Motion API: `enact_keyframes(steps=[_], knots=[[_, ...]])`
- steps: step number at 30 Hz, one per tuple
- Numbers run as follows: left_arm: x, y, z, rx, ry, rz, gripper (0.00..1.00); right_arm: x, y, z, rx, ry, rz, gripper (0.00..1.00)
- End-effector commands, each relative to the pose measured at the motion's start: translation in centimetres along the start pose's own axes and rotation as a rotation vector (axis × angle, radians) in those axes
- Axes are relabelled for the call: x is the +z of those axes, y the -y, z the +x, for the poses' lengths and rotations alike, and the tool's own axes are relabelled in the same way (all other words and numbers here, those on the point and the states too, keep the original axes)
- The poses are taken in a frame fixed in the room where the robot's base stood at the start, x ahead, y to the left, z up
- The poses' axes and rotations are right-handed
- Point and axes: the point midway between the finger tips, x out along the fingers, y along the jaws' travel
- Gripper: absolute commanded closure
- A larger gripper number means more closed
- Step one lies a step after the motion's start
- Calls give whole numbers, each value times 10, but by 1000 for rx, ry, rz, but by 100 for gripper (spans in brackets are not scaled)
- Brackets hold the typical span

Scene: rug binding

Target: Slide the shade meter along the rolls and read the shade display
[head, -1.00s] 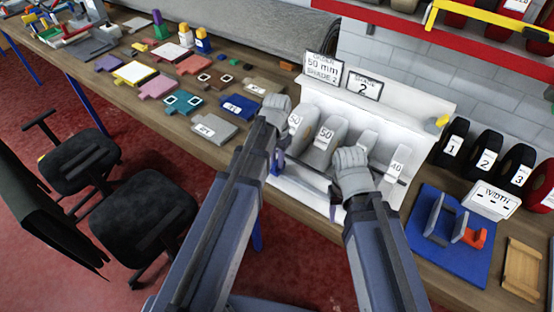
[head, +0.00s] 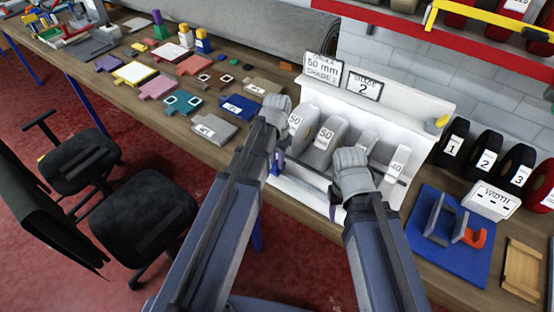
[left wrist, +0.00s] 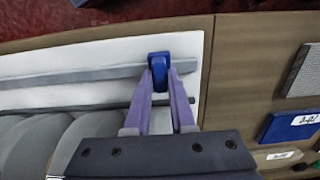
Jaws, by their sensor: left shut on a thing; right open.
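My left gripper (head: 277,166) is shut on the small blue shade meter (left wrist: 159,70), which sits at a grey rail (left wrist: 70,78) along the front of the white rack (head: 300,197). The meter is at the rack's left end in the head view. Several grey rolls (head: 327,138) stand in the rack, with labels that seem to read 50, 50 and 40; one label is hidden by my right arm. The shade display (head: 364,87) on top of the rack reads 2. My right gripper (head: 335,198) is open in front of the rack, near its middle.
An order card (head: 323,70) reads 50 mm, shade 2. Colour samples (head: 183,103) lie left of the rack. Right of it are black rolls (head: 484,160), a width box (head: 491,201) and a blue board (head: 452,240). Chairs (head: 140,225) stand on the red floor.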

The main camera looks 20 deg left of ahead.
Motion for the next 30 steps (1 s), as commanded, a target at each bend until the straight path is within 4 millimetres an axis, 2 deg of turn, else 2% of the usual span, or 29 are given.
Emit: enact_keyframes(steps=[12,14,21,24,30], knots=[[0,-4,0,0,0,1,100,0,0,0,0,0,0,50],[1,-14,0,0,0,4,100,0,0,0,0,0,0,50],[1,-76,0,1,0,6,100,0,0,0,0,0,0,50],[1,-95,0,0,0,5,100,0,0,0,0,0,0,50],[0,-110,0,0,0,1,100,0,0,0,0,0,0,50]])
